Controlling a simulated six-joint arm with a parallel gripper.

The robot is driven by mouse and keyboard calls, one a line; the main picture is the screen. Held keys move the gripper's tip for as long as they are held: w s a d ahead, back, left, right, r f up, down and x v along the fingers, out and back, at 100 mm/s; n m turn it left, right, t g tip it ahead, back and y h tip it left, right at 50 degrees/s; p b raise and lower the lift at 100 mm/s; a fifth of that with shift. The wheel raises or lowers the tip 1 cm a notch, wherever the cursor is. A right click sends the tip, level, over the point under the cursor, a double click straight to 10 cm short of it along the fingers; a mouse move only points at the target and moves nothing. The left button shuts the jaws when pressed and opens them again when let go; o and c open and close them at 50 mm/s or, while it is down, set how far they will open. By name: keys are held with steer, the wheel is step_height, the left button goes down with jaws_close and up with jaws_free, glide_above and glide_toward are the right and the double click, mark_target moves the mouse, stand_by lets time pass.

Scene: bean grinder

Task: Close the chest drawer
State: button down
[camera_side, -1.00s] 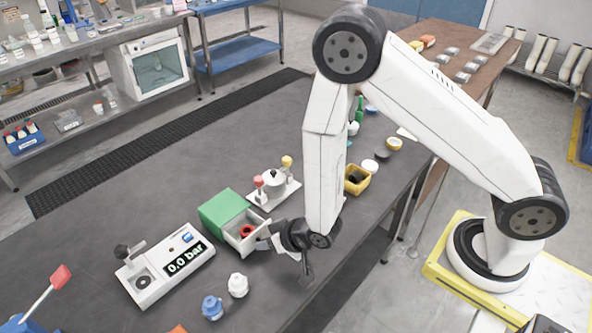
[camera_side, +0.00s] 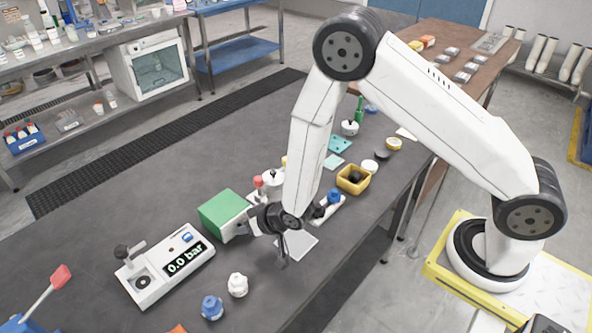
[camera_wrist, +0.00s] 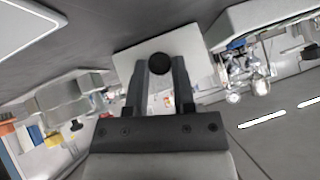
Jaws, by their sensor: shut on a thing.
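The chest is a green box (camera_side: 225,212) on the dark table, left of my gripper in the side view. Its pale drawer front shows in the wrist view (camera_wrist: 203,68), with a round black knob (camera_wrist: 159,65) at its middle. My gripper (camera_side: 252,222) is at the front of the chest, and its two fingers (camera_wrist: 160,72) are shut on the knob. In the side view only a little of the drawer shows beneath the green box. My gripper hides the rest, so I cannot tell if a small gap remains.
A white device reading "0.0 bar" (camera_side: 166,268) stands left of the chest. White (camera_side: 238,285) and blue (camera_side: 212,307) jars stand in front. A metal pot (camera_side: 272,180) is behind my gripper. A yellow bin (camera_side: 353,180) is to the right.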

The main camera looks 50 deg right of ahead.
steer(key=shift+c, duration=2.3)
jaws_free()
steer(key=shift+w+r, duration=0.1)
steer(key=shift+w, duration=0.15)
steer(key=shift+s, duration=0.15)
steer(key=v, duration=0.7)
steer(key=shift+s+r, duration=0.25)
steer(key=shift+d+r, duration=0.1)
steer(key=shift+d, duration=0.05)
steer(key=s+d+r+n+g+h, duration=0.1)
steer(key=s+d+r+g+h, duration=0.1)
steer(key=s+d+r+g, duration=0.4)
steer(key=shift+s+d+r, duration=2.55)
steer(key=shift+s+d, duration=0.15)
steer(key=shift+d, duration=0.55)
